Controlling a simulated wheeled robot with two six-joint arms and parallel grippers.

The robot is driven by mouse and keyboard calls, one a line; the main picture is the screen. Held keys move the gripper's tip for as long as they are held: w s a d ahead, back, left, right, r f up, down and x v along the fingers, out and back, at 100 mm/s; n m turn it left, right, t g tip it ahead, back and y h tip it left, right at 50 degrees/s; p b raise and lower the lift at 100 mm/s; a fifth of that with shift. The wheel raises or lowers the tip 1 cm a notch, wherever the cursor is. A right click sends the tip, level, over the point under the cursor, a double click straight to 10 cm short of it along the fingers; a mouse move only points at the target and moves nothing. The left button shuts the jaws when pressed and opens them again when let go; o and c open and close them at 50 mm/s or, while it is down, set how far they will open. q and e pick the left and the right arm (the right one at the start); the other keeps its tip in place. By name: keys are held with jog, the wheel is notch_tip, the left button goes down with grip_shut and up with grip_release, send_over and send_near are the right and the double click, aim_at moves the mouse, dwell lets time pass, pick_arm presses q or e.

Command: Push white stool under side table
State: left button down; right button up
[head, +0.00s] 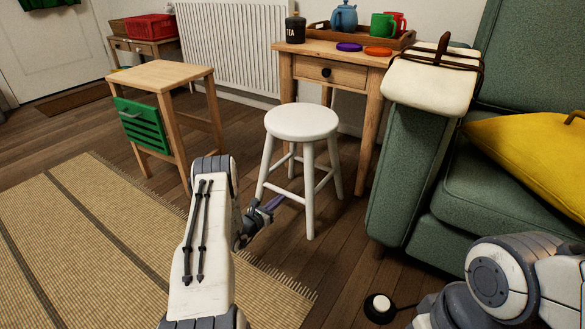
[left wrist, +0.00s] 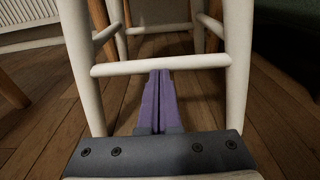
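The white stool (head: 301,122) stands upright on the wood floor in front of the wooden side table (head: 304,68). Its seat is lower than the tabletop and hides part of the table's left front leg. My left gripper (head: 272,204) is low beside the stool's near legs. In the left wrist view, its purple fingers (left wrist: 159,78) lie together, empty, with tips at the stool's near rung (left wrist: 160,66). I cannot tell whether they touch it. Part of my right arm shows at the lower right, but its gripper is out of view.
A green sofa (head: 402,175) stands close right of the side table. A small wooden stand (head: 162,75) with a green slatted panel is at left. A woven rug (head: 100,225) covers the left floor. A black-and-white round object (head: 380,305) is on the floor in front.

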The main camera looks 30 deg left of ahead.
pick_arm(q)
jog(key=shift+w+d+b, duration=0.2)
jog(key=shift+w+b, duration=0.1)
jog(key=shift+w, duration=0.8)
jog(key=shift+w+b, duration=0.45)
jog(key=shift+w, duration=0.25)
jog(key=shift+w+d+b, duration=0.2)
jog(key=shift+w+b, duration=0.4)
jog(key=shift+w, duration=2.25)
jog(key=w, duration=0.6)
jog(key=shift+w+d, duration=0.25)
jog(key=shift+w, duration=0.1)
